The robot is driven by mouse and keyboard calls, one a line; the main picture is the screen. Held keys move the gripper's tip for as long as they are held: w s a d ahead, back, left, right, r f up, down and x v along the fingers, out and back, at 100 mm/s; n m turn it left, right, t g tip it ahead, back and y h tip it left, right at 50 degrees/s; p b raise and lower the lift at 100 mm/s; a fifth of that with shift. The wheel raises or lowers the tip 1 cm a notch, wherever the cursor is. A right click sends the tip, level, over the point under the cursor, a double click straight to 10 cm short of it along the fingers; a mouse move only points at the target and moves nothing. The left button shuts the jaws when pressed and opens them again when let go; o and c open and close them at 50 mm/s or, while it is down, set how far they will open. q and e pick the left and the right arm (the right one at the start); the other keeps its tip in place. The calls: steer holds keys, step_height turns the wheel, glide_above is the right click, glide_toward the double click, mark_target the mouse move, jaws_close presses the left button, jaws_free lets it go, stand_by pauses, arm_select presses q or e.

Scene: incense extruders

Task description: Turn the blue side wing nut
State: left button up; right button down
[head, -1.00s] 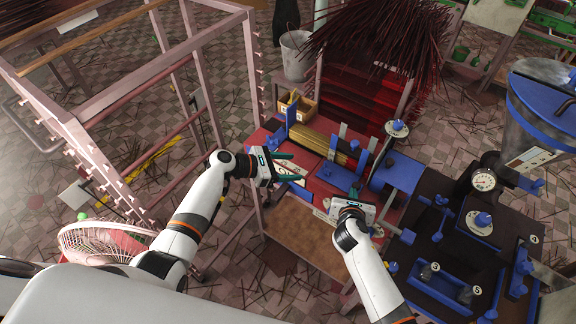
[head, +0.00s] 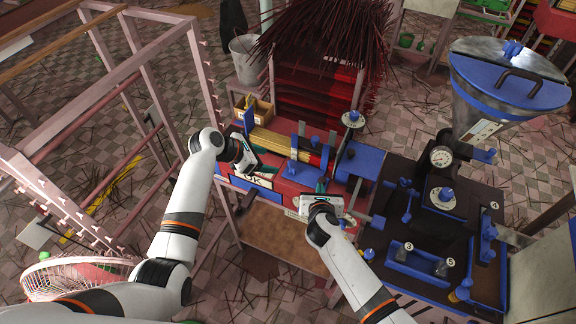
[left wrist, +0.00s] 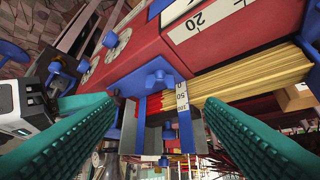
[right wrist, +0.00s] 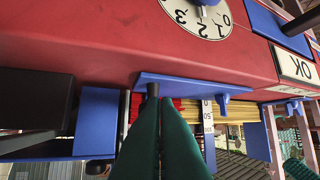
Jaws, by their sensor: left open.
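A blue wing nut (left wrist: 157,78) sits on the side of the metal trough holding the incense sticks (left wrist: 240,75). It also shows in the right wrist view (right wrist: 222,103). My left gripper (head: 262,162) is open and empty by the front of the red extruder. In the left wrist view its teal fingers lie either side of that wing nut, apart from it. My right gripper (head: 322,184) is low at the machine's front, its fingers (right wrist: 158,100) together beside a blue plate (right wrist: 185,86). Their tips meet a short black peg; whether they grip it is unclear.
A dark bench with blue fittings (head: 430,225) and a hopper (head: 500,90) are to the right. A pink rack (head: 90,110) is at left. Bundled dark sticks (head: 320,40) rise behind.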

mark_target(291, 167)
arm_select(q)
steer(key=x, duration=1)
steer(key=shift+w+d+f, duration=0.1)
steer(key=shift+d+f, duration=0.1)
steer(key=shift+c, duration=0.5)
steer(key=c, duration=0.9)
